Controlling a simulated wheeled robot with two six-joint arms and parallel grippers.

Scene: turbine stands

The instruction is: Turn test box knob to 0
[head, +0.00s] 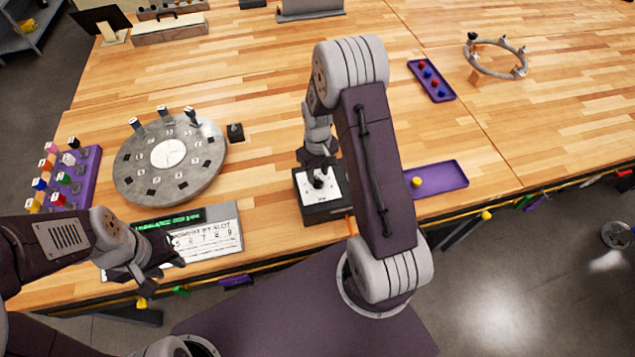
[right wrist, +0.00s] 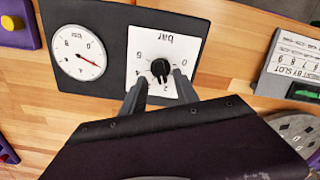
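The test box (head: 325,211) is a dark box with a white dial panel and stands near the table's front edge. In the right wrist view the box (right wrist: 112,16) shows a round gauge (right wrist: 78,52) with a red needle and a white "bar" panel (right wrist: 143,42). The black knob (right wrist: 160,69) sits on that panel, among printed numbers seen upside down. My right gripper (head: 318,168) is over the box. Its fingers are spread, their tips on either side of the knob, with contact unclear. My left gripper (head: 158,276) looks open and empty above the slot board.
The slot board (head: 215,240) lies left of the box, behind it a grey numbered disc (head: 205,170). A purple rack (head: 85,180) with coloured pieces stands far left. A purple tray (head: 442,180) lies right of the box. The table behind the box is mostly clear.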

